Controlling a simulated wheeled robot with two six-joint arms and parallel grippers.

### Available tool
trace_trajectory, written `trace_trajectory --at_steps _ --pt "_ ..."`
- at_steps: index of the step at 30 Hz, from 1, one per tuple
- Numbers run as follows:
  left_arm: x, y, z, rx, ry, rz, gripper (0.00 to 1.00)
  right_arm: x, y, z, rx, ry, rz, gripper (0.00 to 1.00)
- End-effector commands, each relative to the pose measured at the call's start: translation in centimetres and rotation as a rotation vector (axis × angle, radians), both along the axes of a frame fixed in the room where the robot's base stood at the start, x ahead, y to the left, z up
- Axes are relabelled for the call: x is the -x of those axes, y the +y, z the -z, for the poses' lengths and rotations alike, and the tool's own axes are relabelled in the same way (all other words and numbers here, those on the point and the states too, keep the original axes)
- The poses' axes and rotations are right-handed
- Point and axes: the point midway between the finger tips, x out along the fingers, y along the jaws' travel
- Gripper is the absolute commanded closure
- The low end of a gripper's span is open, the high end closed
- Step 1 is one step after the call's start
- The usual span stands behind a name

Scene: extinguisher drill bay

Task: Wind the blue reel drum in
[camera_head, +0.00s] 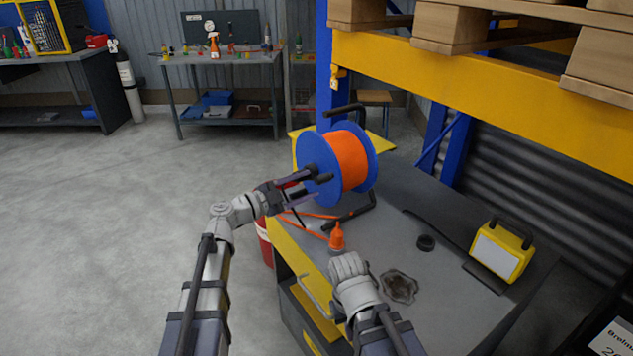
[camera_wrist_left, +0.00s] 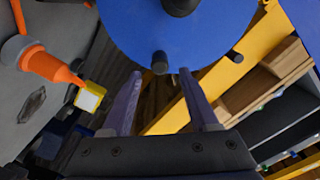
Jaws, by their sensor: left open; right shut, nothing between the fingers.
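The blue reel drum (camera_head: 313,160), wound with orange cable (camera_head: 350,158), stands on a black frame on the dark bench top. My left gripper (camera_head: 318,184) is open at the drum's near-left face. In the left wrist view the blue disc (camera_wrist_left: 190,30) fills the top, and a short dark knob (camera_wrist_left: 160,62) on it lies between the spread fingertips (camera_wrist_left: 160,80), with gaps visible beside it.
An orange plug (camera_head: 337,238) stands on the bench between my arms, with loose orange cable (camera_head: 305,225). A yellow beam (camera_head: 470,80) with pallets hangs above.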

Motion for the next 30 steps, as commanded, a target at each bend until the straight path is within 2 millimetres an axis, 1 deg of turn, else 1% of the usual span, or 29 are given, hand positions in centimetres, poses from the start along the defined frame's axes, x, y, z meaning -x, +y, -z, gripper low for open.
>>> trace_trajectory --at_steps 1,3,6,14,17,20,23,24,30 --pt "0.5 0.5 0.0 0.000 0.000 -0.001 0.40 0.0 0.0 0.0 0.000 0.000 0.000 1.00" --pt "0.8 1.0 0.0 0.000 0.000 -0.001 0.40 0.0 0.0 0.0 0.000 0.000 0.000 1.00" --pt "1.1 1.4 0.0 0.000 0.000 0.000 0.40 0.0 0.0 0.0 0.000 0.000 0.000 1.00" --pt "1.1 1.5 0.0 0.000 0.000 0.000 0.40 0.0 0.0 0.0 0.000 0.000 0.000 1.00" --pt "1.1 1.4 -0.1 -0.001 0.003 0.001 0.49 0.0 0.0 -0.2 0.000 0.000 0.000 1.00" --pt "1.1 1.2 -1.0 -0.005 0.032 0.004 0.60 0.0 0.0 -1.5 0.000 0.000 0.000 1.00" --pt "1.1 0.8 -2.5 -0.014 0.100 0.010 0.71 0.0 0.0 -4.0 0.000 0.000 0.000 1.00" --pt "1.2 0.6 -3.1 -0.019 0.138 0.010 0.76 0.0 0.0 -5.2 0.000 0.000 0.000 1.00" --pt "1.4 -0.1 -5.5 -0.048 0.339 -0.002 0.98 0.0 0.0 -10.7 0.000 0.000 0.000 1.00"
